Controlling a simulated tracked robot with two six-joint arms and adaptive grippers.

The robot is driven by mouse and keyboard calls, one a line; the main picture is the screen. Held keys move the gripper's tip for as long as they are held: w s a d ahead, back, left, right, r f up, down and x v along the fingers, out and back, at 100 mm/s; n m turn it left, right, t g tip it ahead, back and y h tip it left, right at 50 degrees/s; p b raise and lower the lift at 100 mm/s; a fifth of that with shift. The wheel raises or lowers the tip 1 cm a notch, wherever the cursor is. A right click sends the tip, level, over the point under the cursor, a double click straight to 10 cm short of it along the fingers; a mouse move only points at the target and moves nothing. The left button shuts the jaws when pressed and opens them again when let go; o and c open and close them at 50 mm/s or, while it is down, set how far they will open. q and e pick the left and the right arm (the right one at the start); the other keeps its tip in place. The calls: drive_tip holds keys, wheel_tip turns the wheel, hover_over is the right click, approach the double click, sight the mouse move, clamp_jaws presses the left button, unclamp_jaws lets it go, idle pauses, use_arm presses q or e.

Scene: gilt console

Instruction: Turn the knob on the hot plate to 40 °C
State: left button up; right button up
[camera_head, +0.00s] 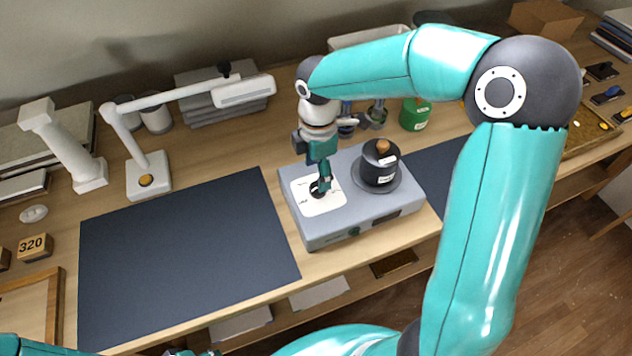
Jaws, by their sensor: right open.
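The hot plate (315,228) is a grey-blue box on the wooden console, right of the dark mat. A white dial plate (335,203) lies on its top at the left, with a black knob (316,190) in its middle. My right gripper (322,184) reaches down from above and its fingertips are at the knob, partly hiding it. It is open; whether the fingers touch the knob I cannot tell. The dial's markings are too small to read. A black pot (379,170) with a wooden lid knob stands on the heating disc. My left gripper is not clearly seen.
A dark mat (185,250) lies bare left of the hot plate. A white lamp (148,176) stands behind it. A green container (414,115) and small glassware are behind the hot plate. A block marked 320 (35,247) is at the far left. My right arm covers the right side.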

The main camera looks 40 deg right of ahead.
sight(317, 186)
wheel_tip(317, 186, down, 5)
drive_tip(key=shift+f, duration=0.1)
idle(0.3)
drive_tip(key=c, duration=1)
drive_tip(key=shift+a, duration=0.25)
drive_tip(key=shift+c, duration=0.7)
drive_tip(key=shift+d, duration=0.25)
